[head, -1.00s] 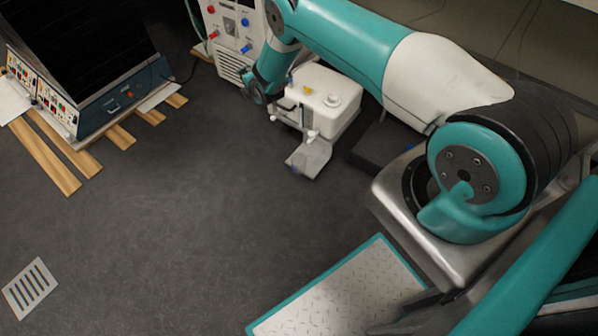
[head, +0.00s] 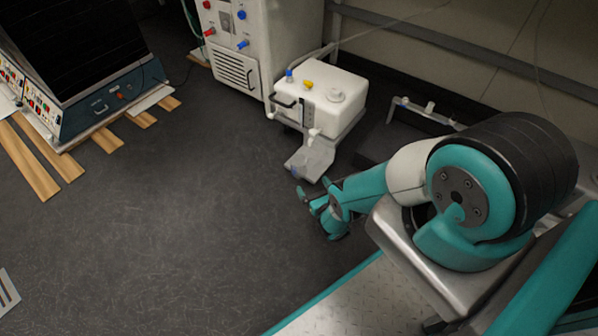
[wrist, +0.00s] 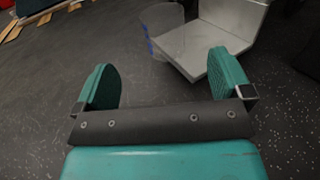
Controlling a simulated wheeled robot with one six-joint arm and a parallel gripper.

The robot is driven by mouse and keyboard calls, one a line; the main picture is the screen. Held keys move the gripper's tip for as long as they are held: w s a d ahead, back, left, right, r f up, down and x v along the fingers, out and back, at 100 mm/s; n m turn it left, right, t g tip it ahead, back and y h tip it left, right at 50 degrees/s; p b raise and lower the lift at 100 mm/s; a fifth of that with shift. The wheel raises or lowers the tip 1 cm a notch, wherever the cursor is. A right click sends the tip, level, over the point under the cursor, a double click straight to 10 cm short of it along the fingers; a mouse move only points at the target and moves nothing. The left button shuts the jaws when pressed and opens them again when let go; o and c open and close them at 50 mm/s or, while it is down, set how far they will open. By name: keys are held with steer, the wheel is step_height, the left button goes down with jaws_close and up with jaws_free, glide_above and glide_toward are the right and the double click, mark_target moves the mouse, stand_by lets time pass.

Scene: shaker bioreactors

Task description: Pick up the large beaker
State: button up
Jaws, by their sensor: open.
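A clear, see-through beaker (wrist: 163,32) with blue marks shows at the top of the wrist view, by the left edge of a flat metal plate (wrist: 205,50). In the head view the beaker (head: 296,171) is faint and small, at the near end of the metal plate (head: 314,158) below a white unit. My gripper (wrist: 164,75) is open and empty, with its fingers spread wide apart. The beaker lies ahead of the gap between them, not touching either finger. In the head view my gripper (head: 313,190) is low, just in front of the plate.
The white unit (head: 325,95) stands behind the plate, next to a tall white cabinet (head: 235,50). A large dark machine (head: 85,60) on wooden slats (head: 40,160) is at the left. The dark floor (head: 170,230) between is clear.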

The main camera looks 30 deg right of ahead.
steer(key=b, duration=0.6)
glide_toward(296, 157)
steer(key=shift+w+d, duration=0.1)
steer(key=shift+w, duration=0.7)
steer(key=shift+w+r, duration=0.2)
steer(key=shift+w, duration=0.2)
steer(key=w+b, duration=0.1)
steer(key=b, duration=0.1)
steer(key=w+b, duration=0.1)
steer(key=b, duration=0.1)
steer(key=w+d+f+b, duration=0.1)
steer(key=b, duration=0.1)
steer(key=shift+w+b, duration=0.7)
steer(key=shift+b, duration=0.45)
steer(key=shift+w+d+r+b, duration=0.1)
steer(key=shift+w+r+b, duration=0.25)
steer(key=shift+b, duration=0.15)
steer(key=c, duration=1.1)
